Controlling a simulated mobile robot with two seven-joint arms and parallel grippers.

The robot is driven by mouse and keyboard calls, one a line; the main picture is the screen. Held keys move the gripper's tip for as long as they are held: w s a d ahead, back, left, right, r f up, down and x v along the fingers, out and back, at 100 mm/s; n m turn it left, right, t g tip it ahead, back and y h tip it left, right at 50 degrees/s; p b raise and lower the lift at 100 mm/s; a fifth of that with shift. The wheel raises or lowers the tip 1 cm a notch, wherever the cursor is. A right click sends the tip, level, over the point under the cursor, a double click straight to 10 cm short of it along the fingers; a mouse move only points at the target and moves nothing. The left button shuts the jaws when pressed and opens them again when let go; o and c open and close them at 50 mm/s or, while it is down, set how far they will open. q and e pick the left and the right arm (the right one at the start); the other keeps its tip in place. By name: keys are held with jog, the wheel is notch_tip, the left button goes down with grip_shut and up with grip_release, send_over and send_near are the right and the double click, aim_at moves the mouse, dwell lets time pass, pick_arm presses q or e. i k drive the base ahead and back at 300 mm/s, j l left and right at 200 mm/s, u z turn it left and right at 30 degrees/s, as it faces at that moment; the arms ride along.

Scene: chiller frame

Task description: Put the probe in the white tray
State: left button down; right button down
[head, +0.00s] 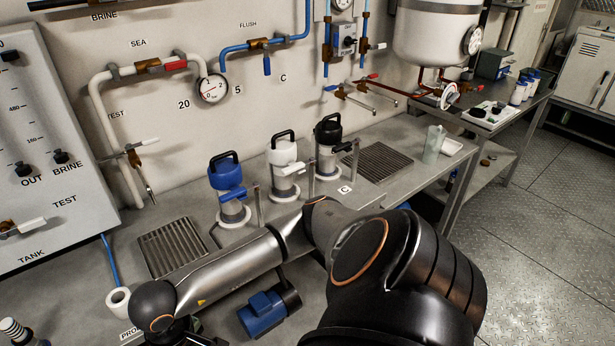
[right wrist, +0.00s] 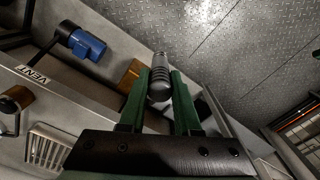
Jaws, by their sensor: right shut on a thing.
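My right gripper (right wrist: 158,95) is shut on a grey, ribbed metal cylinder, which looks like the probe (right wrist: 160,66); its upper end sticks out between the green fingers. In the head view my right arm reaches across to the lower left, and its gripper is mostly cut off at the bottom edge; the held piece cannot be made out there. A small white tray (head: 451,147) lies at the right end of the bench, behind a pale green bottle (head: 433,144). My left gripper is not in view.
A white ring-shaped holder (head: 118,301) stands by a partly hidden "PRO" label. Blue (head: 228,186), white (head: 284,163) and black (head: 328,143) handled canisters line the bench. A blue motor-like unit (head: 262,313) sits near my forearm. Grates (head: 171,247) are set in the bench.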

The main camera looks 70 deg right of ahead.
aim_at(445, 146)
jog(key=k+l+z, duration=0.2)
jog(key=l, duration=0.65)
jog(key=k+l+z, duration=0.15)
jog(key=l, duration=0.75)
jog(key=l+z, duration=0.2)
jog(key=l, duration=0.7)
jog(key=l+z, duration=0.2)
jog(key=l, duration=0.7)
jog(key=l+z, duration=0.15)
jog(key=l, duration=0.75)
jog(key=i+l+z, duration=0.2)
jog(key=l, duration=0.7)
